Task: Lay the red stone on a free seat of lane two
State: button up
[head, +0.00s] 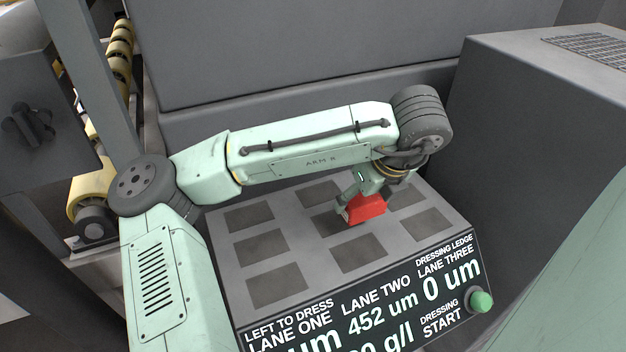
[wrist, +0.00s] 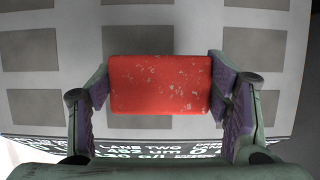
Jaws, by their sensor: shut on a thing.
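The red stone (head: 365,210) is a worn, flaked red block. My gripper (head: 367,197) is shut on it, with one finger at each end in the wrist view (wrist: 160,84). The stone hangs over the grey slab (head: 300,232); its exact height is hard to tell. Lane two is the middle column of dark seats. Its near seat (head: 358,253) and far seat (head: 320,194) look bare in the head view. Its middle seat (head: 327,224) is partly hidden by the gripper and stone.
Lane one seats (head: 258,247) and lane three seats (head: 421,224) look bare where visible. A sloped label panel (head: 380,300) with a green button (head: 481,301) edges the slab's near side. A grey wall (head: 300,50) stands behind and a tall grey box (head: 540,120) at right.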

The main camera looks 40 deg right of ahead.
jog(key=w, duration=0.4)
jog(key=w+p, duration=0.1)
jog(key=w, duration=0.3)
jog(key=w+f+p, duration=0.1)
jog(key=w, duration=0.4)
jog(key=shift+w+f+p, duration=0.1)
jog(key=shift+f+p, duration=0.25)
jog(key=shift+f, duration=1.5)
jog(key=o, duration=1.3)
jog(key=shift+f, duration=0.1)
jog(key=shift+o, duration=0.2)
jog(key=b+v, duration=0.1)
jog(key=v, duration=1.1)
